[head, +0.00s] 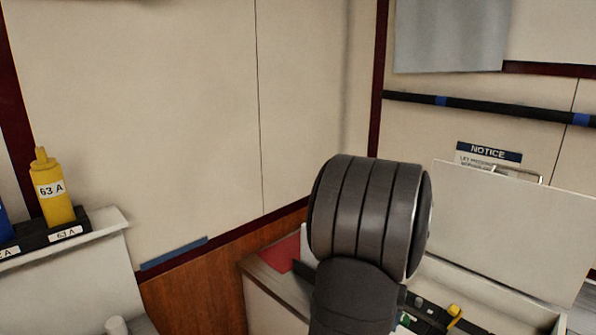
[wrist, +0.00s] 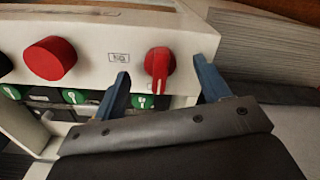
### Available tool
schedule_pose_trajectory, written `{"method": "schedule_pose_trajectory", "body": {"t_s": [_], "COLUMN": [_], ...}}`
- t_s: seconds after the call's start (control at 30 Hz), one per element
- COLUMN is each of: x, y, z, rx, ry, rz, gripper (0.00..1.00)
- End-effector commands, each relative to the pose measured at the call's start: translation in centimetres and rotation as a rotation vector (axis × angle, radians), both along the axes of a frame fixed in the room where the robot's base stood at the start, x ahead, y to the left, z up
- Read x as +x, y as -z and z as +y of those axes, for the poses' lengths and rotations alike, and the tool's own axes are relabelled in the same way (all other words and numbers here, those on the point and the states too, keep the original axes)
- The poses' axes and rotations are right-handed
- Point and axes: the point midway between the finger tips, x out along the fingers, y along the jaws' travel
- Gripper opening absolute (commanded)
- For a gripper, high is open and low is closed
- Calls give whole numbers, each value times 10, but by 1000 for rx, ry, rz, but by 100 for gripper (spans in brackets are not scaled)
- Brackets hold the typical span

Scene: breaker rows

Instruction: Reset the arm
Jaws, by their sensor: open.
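My gripper (wrist: 161,69) shows in the wrist view, its two blue fingers open and apart. A red knob with a raised handle (wrist: 158,66) on a white panel appears between the fingertips, and I cannot tell whether they touch it. A second, round red knob (wrist: 50,58) is on the same panel to the left. In the head view my dark arm blocks part of the white box, and the gripper itself is hidden there.
Below the panel, green round parts (wrist: 75,96) sit in a dark row. In the head view, an open white lid (head: 515,225) stands at the right. Bare wall lies between.

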Motion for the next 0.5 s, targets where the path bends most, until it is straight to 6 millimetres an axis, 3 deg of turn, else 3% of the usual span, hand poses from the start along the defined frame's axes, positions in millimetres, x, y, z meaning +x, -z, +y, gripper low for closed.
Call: {"method": "schedule_pose_trajectory", "body": {"t_s": [0.5], "x": [0], "y": [0], "z": [0], "rx": [0], "ry": [251], "rz": [0], "gripper": [69]}}
